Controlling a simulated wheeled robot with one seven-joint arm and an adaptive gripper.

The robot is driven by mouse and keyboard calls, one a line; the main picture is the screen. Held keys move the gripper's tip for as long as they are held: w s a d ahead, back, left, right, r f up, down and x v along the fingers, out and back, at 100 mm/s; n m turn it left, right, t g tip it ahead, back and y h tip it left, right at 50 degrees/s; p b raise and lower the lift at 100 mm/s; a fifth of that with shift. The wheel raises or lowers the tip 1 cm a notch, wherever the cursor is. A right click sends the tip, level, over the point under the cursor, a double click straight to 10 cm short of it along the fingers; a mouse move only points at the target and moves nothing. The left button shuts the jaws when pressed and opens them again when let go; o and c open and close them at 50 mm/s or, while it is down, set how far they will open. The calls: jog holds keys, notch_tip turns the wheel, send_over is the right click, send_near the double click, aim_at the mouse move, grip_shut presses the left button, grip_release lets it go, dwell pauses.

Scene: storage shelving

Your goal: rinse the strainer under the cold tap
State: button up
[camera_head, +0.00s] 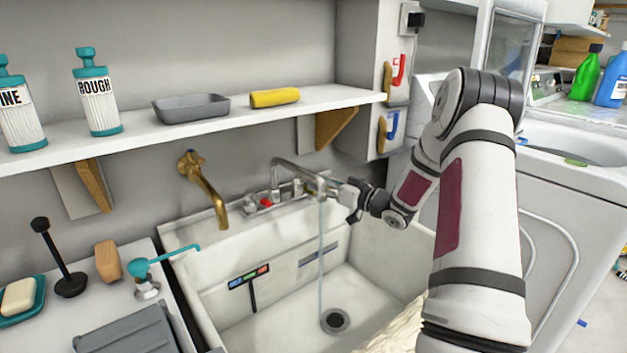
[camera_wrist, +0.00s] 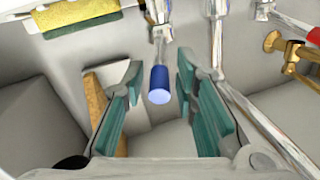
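A chrome tap (camera_head: 300,172) stands at the back of the white sink (camera_head: 215,272), and a thin stream of water (camera_head: 321,250) falls from its spout toward the drain. A blue-ended handle (camera_wrist: 159,84) shows in the wrist view between the fingers of my gripper (camera_wrist: 158,74). The fingers are apart, with a visible gap on each side of the handle. In the head view my gripper (camera_head: 349,205) is beside the spout, at its right. A red handle (camera_head: 266,203) is left of the spout. I cannot make out a strainer in either view.
A brass tap (camera_head: 205,188) sticks out at the left. A cream-coloured thing (camera_head: 405,330) lies partly hidden behind my arm.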

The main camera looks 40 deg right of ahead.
jog(key=v, duration=0.8)
jog(key=shift+s, duration=0.25)
jog(key=shift+d, duration=0.1)
